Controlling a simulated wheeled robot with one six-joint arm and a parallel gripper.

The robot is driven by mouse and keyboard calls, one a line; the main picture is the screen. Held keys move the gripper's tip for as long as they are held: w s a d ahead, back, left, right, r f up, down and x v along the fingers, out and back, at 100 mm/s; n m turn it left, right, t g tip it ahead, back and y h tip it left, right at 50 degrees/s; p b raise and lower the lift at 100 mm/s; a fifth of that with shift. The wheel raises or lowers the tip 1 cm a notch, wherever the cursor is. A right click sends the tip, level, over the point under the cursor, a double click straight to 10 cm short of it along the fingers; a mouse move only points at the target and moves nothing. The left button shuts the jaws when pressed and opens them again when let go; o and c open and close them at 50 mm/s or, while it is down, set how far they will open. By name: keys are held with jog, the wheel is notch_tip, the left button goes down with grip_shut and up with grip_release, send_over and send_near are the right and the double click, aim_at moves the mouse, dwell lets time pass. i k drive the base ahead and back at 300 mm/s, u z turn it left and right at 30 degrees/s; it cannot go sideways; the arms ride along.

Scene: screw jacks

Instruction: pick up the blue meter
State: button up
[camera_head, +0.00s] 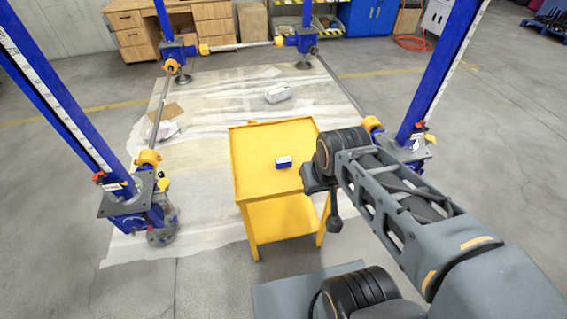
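The blue meter (284,162) is a small blue box with a pale face. It lies on the top of a yellow table (252,150), right of the top's middle. My arm reaches in from the lower right. My gripper (334,224) hangs at the arm's end, beside the table's right edge and to the right of and nearer than the meter. It looks small and dark here, and its fingers cannot be made out. The meter is apart from it and in full view.
Blue screw jack columns (62,105) stand around the table, with orange-jointed shafts (240,46) between them. Pale sheeting (200,110) covers the floor, with a whitish bundle (278,93) behind the table. The rest of the yellow tabletop is clear.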

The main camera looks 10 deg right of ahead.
aim_at(285, 162)
jog(key=k, duration=1.25)
jog(key=z, duration=0.25)
jog(key=i, duration=1.5)
jog(key=u, duration=1.15)
jog(key=i, duration=0.45)
jog(key=u, duration=0.45)
